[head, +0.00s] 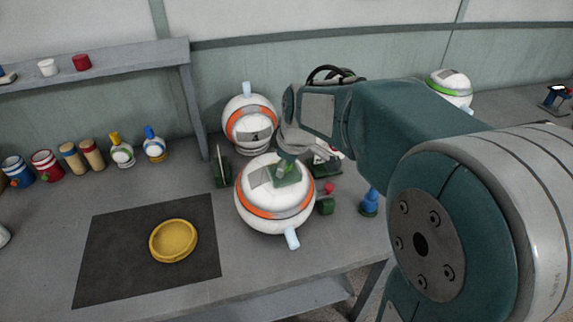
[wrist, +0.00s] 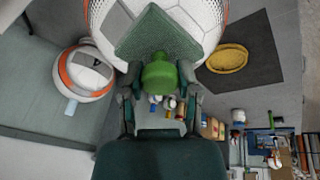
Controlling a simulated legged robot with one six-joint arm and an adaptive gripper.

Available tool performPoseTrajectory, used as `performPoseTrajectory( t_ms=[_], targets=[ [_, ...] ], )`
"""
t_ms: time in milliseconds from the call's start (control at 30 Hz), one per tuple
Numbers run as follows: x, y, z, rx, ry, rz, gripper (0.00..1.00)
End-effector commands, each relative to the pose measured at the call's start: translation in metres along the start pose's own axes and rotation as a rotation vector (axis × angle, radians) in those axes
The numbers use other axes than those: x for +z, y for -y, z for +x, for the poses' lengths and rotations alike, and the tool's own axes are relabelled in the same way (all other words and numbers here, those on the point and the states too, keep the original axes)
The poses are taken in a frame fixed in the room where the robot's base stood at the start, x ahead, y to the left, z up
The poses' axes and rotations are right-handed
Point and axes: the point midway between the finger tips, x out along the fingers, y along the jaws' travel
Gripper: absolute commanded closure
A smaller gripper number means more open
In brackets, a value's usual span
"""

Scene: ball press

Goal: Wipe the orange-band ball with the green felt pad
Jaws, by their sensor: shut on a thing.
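A large white ball with an orange band (head: 262,222) sits on the grey bench in the head view. It fills the top of the wrist view (wrist: 205,15). A grey patch lies on its upper face. My gripper (head: 288,163) is above this ball, shut on the green knob (wrist: 159,74) of the green felt pad (wrist: 152,36). The pad (head: 286,177) lies over the ball's upper side and appears to touch it. A second orange-band ball (head: 249,111) stands behind; it shows at left in the wrist view (wrist: 86,73).
A yellow dish (head: 174,240) sits on a dark mat (head: 105,265) at left. Blue (head: 369,202) and dark green (head: 325,206) small items stand right of the front ball. Bottles (head: 121,152) and cans line the back left. A green-band ball (head: 450,87) is at far right.

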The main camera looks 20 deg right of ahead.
Motion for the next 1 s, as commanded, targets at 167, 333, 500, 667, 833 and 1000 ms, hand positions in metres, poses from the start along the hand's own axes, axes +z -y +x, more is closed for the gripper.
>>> performPoseTrajectory(
  t_ms=[167, 333, 500, 667, 833, 1000],
  targets=[
    [-0.014, -0.003, 0.002, 0.000, -0.001, -0.003, 0.96],
    [-0.025, -0.005, 0.003, 0.000, -0.001, -0.002, 0.96],
    [-0.030, -0.006, 0.003, 0.000, -0.001, -0.001, 0.96],
    [-0.041, -0.008, 0.006, 0.000, -0.001, -0.002, 0.96],
    [-0.053, -0.010, 0.009, 0.000, 0.000, -0.002, 0.96],
    [-0.058, -0.011, 0.009, 0.001, -0.001, -0.001, 0.96]
  ],
)
